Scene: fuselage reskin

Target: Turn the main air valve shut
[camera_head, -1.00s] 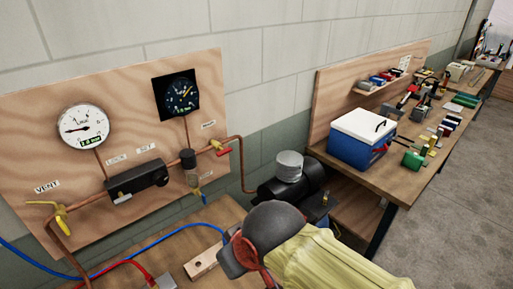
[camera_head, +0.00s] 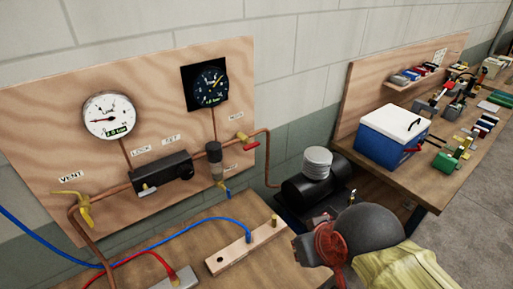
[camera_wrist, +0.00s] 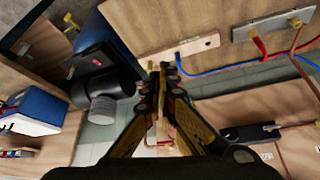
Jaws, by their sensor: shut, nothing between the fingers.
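The main air valve (camera_head: 246,140) is on the right side of the plywood wall panel (camera_head: 130,75), below a small label. In the head view my arm is at the lower right, apart from the valve, and the fingertips cannot be made out. A thin reddish shape lies behind the fingers in the wrist view; I cannot tell whether it is the valve.
A yellow vent valve (camera_head: 86,209), black regulator (camera_head: 162,174), white gauge (camera_head: 109,115) and dark gauge (camera_head: 207,84) are on the panel. A wooden block (camera_head: 232,256) and hoses lie on the bench below. A black compressor (camera_head: 310,187) and blue cooler (camera_head: 388,140) stand right.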

